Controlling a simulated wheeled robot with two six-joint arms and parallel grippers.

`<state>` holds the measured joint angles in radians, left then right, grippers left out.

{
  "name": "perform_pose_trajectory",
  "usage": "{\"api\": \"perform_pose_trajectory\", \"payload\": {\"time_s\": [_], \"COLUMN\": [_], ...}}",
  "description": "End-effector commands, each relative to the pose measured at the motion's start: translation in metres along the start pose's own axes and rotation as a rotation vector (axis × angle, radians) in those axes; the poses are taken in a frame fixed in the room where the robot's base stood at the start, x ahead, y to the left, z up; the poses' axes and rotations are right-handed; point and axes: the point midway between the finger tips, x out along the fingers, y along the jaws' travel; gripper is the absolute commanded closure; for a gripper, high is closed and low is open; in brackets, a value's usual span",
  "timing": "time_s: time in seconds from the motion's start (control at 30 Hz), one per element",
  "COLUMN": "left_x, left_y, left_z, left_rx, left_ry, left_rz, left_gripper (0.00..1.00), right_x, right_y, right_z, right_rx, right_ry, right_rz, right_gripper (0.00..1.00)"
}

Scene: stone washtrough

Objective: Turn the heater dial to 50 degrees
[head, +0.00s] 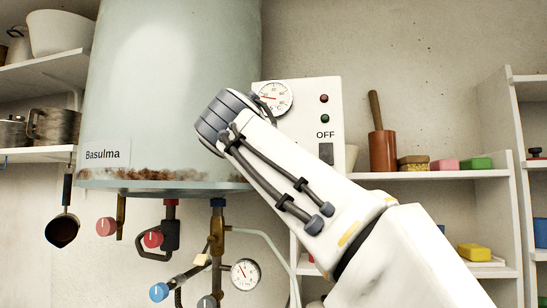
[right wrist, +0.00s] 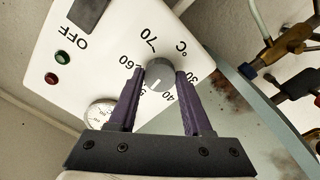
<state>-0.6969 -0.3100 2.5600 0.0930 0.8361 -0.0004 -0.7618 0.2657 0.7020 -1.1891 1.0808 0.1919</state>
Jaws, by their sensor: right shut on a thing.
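The heater dial (right wrist: 159,75) is a round grey knob on a white control panel (right wrist: 105,45), ringed by numbers from 30 to 70 and a °C mark. My right gripper (right wrist: 160,73) is shut on the dial, with one purple finger on each side. A pale mark on the knob points down toward the partly hidden 50, but its exact reading is unclear. In the head view, my right arm covers the dial and the gripper's fingers; the panel (head: 304,88) shows behind it. My left gripper is not in view.
The panel carries a round gauge (head: 272,97), a red lamp (head: 324,98), a green lamp (head: 325,119) and an OFF switch (head: 326,153). The pale boiler tank (head: 170,70) stands left, with valves and a lower gauge (head: 245,274) beneath. Shelves (head: 440,174) are at right.

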Motion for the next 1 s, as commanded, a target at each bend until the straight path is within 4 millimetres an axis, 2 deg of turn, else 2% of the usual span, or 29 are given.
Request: {"api": "perform_pose_trajectory", "payload": {"time_s": [0.3,0.77,0.8,0.83,0.87,1.0], "left_x": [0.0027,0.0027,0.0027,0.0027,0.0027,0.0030], "left_y": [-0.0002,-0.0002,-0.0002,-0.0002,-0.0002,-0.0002], "left_z": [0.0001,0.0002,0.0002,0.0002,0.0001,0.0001], "left_rx": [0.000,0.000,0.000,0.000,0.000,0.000], "left_ry": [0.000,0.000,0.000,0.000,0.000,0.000], "left_rz": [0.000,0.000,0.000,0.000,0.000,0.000], "left_gripper": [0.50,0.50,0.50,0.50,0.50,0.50], "right_x": [-0.0010,-0.0013,-0.0013,-0.0012,-0.0012,-0.0007], "right_y": [0.0051,0.0064,0.0064,0.0063,0.0060,0.0039], "right_z": [-0.0038,-0.0041,-0.0040,-0.0038,-0.0036,-0.0026], "right_rx": [0.096,0.106,0.106,0.106,0.106,0.104], "right_ry": [0.014,0.014,0.013,0.013,0.012,0.009], "right_rz": [0.007,0.009,0.009,0.008,0.008,0.005], "right_gripper": [1.00,1.00,0.39,0.28,0.20,0.20]}}
